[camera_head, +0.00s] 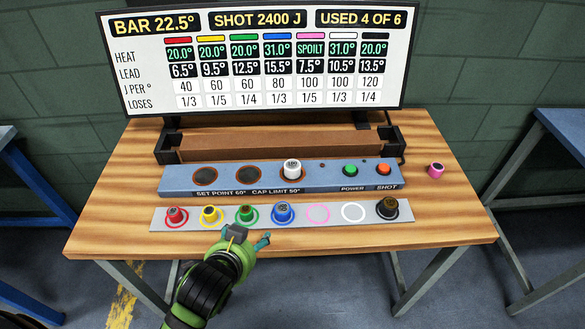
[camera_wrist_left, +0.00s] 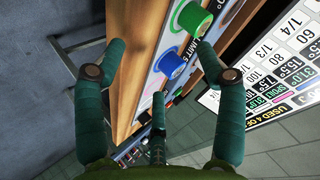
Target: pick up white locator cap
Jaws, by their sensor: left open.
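The white locator cap (camera_head: 291,168) stands upright on the blue-grey panel (camera_head: 335,174), on the third round spot from the left. The white ring (camera_head: 352,212) on the grey strip (camera_head: 172,226) in front is empty. My left gripper (camera_head: 247,237) is open and empty at the strip's front edge, near the green cap (camera_head: 245,213) and the blue cap (camera_head: 283,211), apart from the white cap. In the left wrist view, my open fingers (camera_wrist_left: 162,48) frame the green cap (camera_wrist_left: 192,17) and the blue cap (camera_wrist_left: 168,64). I cannot make out the white cap there. My right gripper is not in view.
A red cap (camera_head: 175,216), a yellow cap (camera_head: 210,215) and a black cap (camera_head: 387,207) also stand on the strip. A pink cap (camera_head: 436,170) is on the table (camera_head: 455,222) at right. A green button (camera_head: 350,169) and an orange button (camera_head: 383,169) are on the panel. A sign (camera_head: 262,60) stands behind.

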